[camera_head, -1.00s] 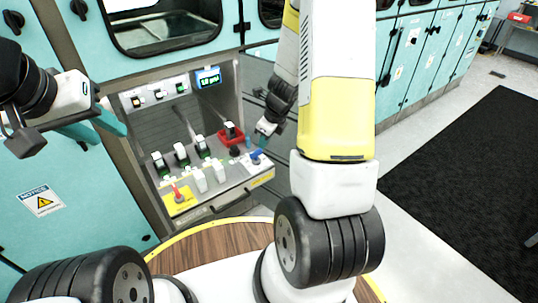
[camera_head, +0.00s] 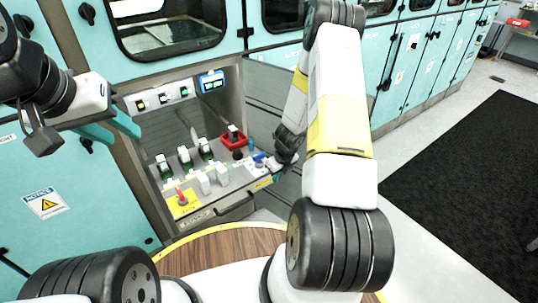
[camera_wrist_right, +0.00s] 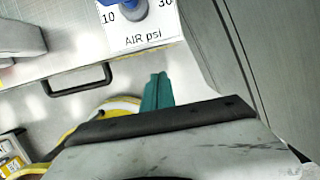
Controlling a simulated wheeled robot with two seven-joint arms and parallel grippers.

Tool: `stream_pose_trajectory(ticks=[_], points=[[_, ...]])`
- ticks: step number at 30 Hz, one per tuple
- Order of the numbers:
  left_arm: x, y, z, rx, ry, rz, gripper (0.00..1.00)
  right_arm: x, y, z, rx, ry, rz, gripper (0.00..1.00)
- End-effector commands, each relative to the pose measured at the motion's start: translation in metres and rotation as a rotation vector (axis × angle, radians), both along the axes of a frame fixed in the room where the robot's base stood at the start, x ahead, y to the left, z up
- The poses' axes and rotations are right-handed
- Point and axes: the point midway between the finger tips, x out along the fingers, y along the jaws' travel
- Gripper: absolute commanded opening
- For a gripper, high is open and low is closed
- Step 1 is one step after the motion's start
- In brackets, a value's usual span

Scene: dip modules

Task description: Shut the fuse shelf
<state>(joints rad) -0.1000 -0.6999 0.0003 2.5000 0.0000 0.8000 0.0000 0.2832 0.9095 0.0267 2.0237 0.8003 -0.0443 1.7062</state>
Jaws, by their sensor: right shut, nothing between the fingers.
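The fuse shelf (camera_head: 235,196) is a grey metal shelf standing out from the open bay of the teal cabinet, with switches, fuse blocks and a blue knob on top. Its black handle (camera_wrist_right: 77,80) shows on the front in the right wrist view. My right gripper (camera_wrist_right: 157,92) has its teal fingers together and empty, near the shelf's front right corner beside the "AIR psi" label (camera_wrist_right: 140,38). Whether it touches the shelf, I cannot tell. In the head view the right gripper is partly hidden by its wrist. My left gripper (camera_head: 109,130) is open and empty, left of the bay.
A red tray-like holder (camera_head: 233,140) and a small display (camera_head: 212,83) are in the bay. A grey panel (camera_head: 275,95) stands at its right side. Teal cabinets line the wall. The floor at right with the black mat (camera_head: 465,190) is clear.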

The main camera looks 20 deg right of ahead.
Motion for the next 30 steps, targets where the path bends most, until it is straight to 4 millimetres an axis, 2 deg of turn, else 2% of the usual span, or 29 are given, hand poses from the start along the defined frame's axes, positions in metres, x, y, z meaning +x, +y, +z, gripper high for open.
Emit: stream_pose_trajectory(ticks=[3, 8, 23, 30], points=[[0.0, 0.0, 0.0, 0.0, 0.0, 0.0, 0.36, 0.015, 0.007, 0.002, -0.002, -0.005, 0.007, 0.0], [0.0, 0.0, 0.0, 0.0, 0.0, 0.0, 0.36, 0.027, 0.01, 0.002, -0.002, -0.004, 0.005, 0.0], [0.0, 0.0, 0.0, 0.0, 0.0, 0.0, 0.36, 0.031, 0.012, 0.002, 0.0, -0.002, 0.005, 0.0], [0.0, 0.0, 0.0, 0.0, 0.0, 0.0, 0.36, 0.047, 0.019, 0.003, -0.002, -0.006, 0.008, 0.0]])
